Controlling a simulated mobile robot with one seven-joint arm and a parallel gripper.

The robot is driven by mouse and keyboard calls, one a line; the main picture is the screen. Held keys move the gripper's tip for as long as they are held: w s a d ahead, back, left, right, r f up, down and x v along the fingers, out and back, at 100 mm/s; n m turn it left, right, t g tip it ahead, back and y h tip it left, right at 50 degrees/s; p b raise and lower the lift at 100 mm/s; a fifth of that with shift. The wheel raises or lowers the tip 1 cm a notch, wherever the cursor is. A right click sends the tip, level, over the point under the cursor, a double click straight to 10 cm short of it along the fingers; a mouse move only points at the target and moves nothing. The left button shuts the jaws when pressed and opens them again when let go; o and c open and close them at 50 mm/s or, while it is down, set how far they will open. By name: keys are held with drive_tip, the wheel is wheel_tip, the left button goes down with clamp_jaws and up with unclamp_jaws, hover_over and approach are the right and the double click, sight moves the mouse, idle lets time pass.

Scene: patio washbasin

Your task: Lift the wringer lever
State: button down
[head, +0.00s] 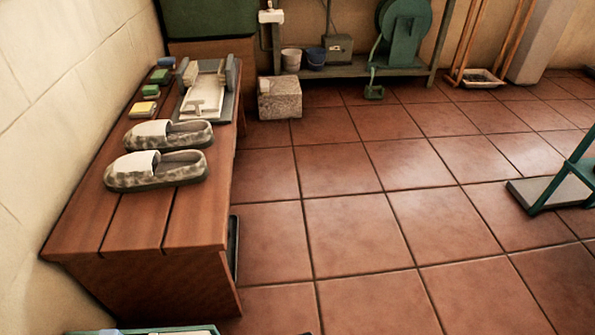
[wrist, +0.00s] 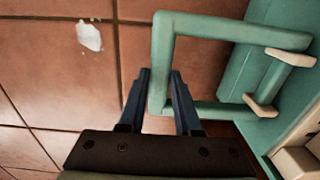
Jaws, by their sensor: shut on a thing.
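In the wrist view, the wringer lever (wrist: 232,28) is a teal, squared loop joined to a larger teal body (wrist: 245,72) on the right. Pale end pieces and a teal crossbar show at its right side. My gripper (wrist: 160,76) has its dark fingers on either side of the loop's near left bar and is shut on it. In the head view my gripper does not clearly show, and only a teal edge (head: 80,332) with pale parts appears at the bottom, too cut off to identify.
A wooden bench (head: 75,232) along the left wall holds two slippers (head: 155,172), several small coloured blocks and a grey tray-like thing (head: 208,90). A teal frame (head: 565,180) stands at right. The tiled floor (head: 370,215) between is clear.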

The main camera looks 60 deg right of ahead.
drive_tip(key=w+a+r+g+h+p, duration=0.3)
drive_tip(key=r+g+h+p, duration=0.1)
drive_tip(key=r+p, duration=0.4)
drive_tip(key=shift+w+r+g, duration=0.3)
drive_tip(key=shift+w+r, duration=0.05)
drive_tip(key=shift+r, duration=0.3)
drive_tip(key=shift+w+a, duration=0.1)
drive_tip(key=shift+a, duration=0.05)
drive_tip(key=c, duration=0.6)
unclamp_jaws()
drive_tip(key=p+v, duration=0.6)
drive_tip(key=v, duration=0.7)
